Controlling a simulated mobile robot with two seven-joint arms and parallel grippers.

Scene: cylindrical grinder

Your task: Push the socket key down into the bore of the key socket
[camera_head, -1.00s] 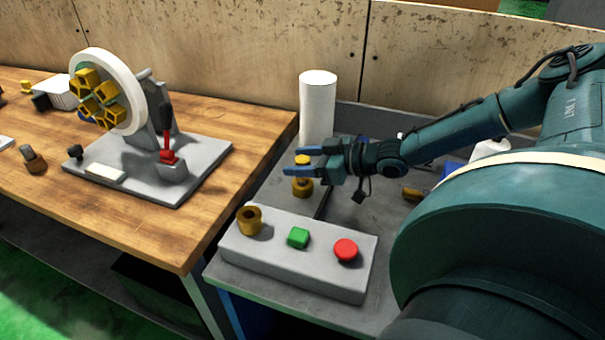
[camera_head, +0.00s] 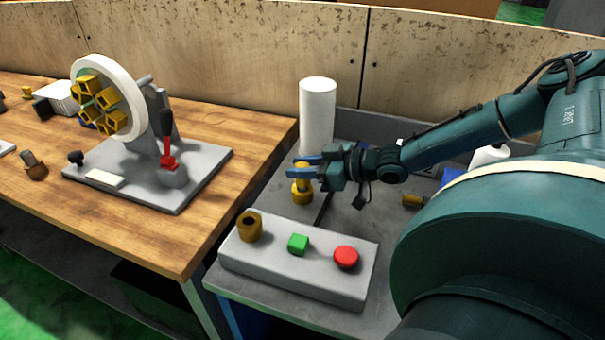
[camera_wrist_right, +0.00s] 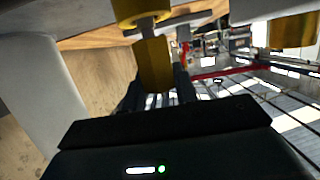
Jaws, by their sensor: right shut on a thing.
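My left gripper is out of view.
The grey control box (camera_head: 298,280) also carries a green button (camera_head: 298,243) and a red button (camera_head: 346,257). A white cylinder (camera_head: 317,115) stands behind the gripper. A wheel fixture (camera_head: 150,160) with a red-based lever sits on the wooden table at left.

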